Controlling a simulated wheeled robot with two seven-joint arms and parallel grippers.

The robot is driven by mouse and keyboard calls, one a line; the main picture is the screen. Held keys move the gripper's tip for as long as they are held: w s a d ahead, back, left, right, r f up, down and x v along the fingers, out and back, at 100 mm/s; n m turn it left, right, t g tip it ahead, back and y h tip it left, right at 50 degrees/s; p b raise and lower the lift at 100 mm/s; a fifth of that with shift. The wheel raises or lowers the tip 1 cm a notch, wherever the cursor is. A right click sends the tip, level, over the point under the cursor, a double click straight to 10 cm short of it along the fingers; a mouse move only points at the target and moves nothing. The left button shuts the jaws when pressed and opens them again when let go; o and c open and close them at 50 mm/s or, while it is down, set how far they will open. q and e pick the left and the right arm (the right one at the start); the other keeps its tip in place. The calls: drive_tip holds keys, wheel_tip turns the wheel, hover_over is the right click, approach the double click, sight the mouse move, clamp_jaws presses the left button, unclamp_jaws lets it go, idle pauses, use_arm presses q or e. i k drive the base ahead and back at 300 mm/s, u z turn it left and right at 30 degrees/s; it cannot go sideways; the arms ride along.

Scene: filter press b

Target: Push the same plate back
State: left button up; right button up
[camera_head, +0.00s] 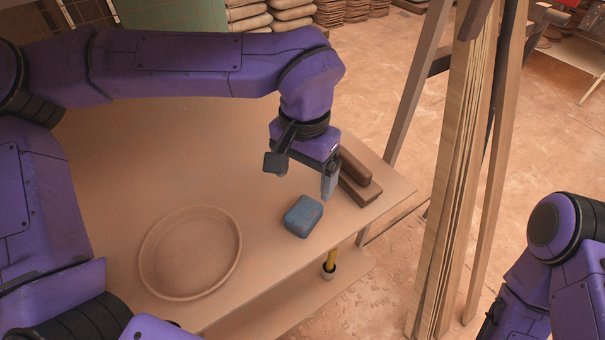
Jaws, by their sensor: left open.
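A round, shallow clay-coloured plate (190,287) lies on the tan table (130,180), left of the blue block. My left gripper (304,180) is open and points down over the right part of the table. It is up and to the right of the plate, well apart from it, and nothing shows between its fingers. My right arm comes in at the lower right, but its gripper is out of the picture.
A blue block (304,216) sits just below my left gripper in the picture. Two brown bars (360,178) lie right behind it. Tall wooden boards (455,190) stand right of the table. A yellow-handled tool (329,264) is on a lower shelf.

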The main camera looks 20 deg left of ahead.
sight(193, 251)
drive_tip(key=u, duration=1.6)
